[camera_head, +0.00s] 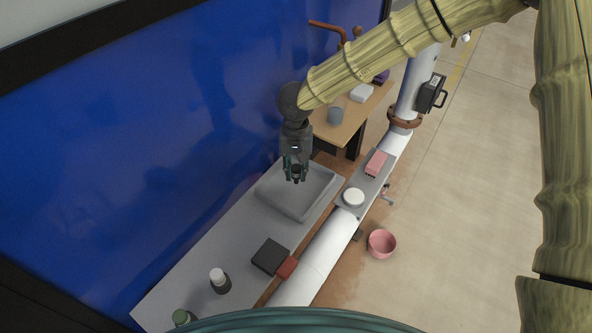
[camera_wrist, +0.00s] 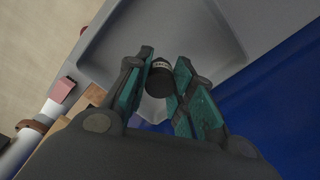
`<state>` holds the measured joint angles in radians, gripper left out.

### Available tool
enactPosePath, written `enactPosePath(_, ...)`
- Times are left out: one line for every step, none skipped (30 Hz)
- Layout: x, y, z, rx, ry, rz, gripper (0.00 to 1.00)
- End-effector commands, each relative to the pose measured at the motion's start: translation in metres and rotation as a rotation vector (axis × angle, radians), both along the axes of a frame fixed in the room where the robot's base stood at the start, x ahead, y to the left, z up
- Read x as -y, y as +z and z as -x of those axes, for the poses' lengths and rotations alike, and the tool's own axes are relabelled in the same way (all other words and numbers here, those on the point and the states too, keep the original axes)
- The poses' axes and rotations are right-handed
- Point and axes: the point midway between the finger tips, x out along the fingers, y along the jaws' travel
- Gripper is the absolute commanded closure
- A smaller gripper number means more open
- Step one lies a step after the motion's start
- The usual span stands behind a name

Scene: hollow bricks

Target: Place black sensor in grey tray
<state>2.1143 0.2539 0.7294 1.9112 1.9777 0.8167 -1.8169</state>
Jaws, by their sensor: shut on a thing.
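The grey tray (camera_head: 312,205) sits at the far end of the grey bench, and its floor and walls also show in the wrist view (camera_wrist: 110,45). My gripper (camera_head: 296,175) is over the tray, pointing down. In the wrist view my gripper (camera_wrist: 163,88) has its teal fingers shut on the black sensor (camera_wrist: 161,78), a small dark cylinder with a pale marked band at its end. In the head view the sensor (camera_head: 296,169) is a small dark shape between the fingers. I cannot tell its exact height over the tray floor.
A pink bowl (camera_head: 382,243) is on the floor. A blue wall is at left.

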Motion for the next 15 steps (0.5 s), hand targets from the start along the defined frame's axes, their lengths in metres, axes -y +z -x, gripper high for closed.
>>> enactPosePath(0.0,-0.005,0.0,0.0,0.001,0.001,0.99)
enactPosePath(0.0,-0.008,0.0,0.0,0.001,0.002,0.99)
enactPosePath(0.0,-0.012,0.0,0.001,0.001,0.001,0.99)
enactPosePath(0.0,-0.014,0.0,0.001,0.0,0.0,0.99)
enactPosePath(0.0,-0.015,0.0,0.001,0.0,0.0,0.99)
enactPosePath(0.0,-0.016,0.0,0.001,0.0,-0.001,0.99)
enactPosePath(0.0,-0.016,0.0,0.001,-0.001,-0.001,0.99)
enactPosePath(0.0,-0.016,0.0,0.001,-0.001,-0.001,0.99)
enactPosePath(0.0,-0.016,0.0,0.001,-0.001,-0.001,0.99)
enactPosePath(0.0,-0.016,0.0,0.001,-0.001,-0.001,0.99)
enactPosePath(0.0,-0.016,0.0,0.001,-0.001,-0.001,0.99)
enactPosePath(0.0,-0.016,0.0,0.001,-0.001,-0.001,0.99)
enactPosePath(0.0,-0.017,0.0,0.001,-0.001,-0.001,0.99)
enactPosePath(0.0,-0.017,0.0,0.0,0.0,-0.001,0.99)
enactPosePath(0.0,-0.018,0.0,0.0,-0.001,-0.001,0.99)
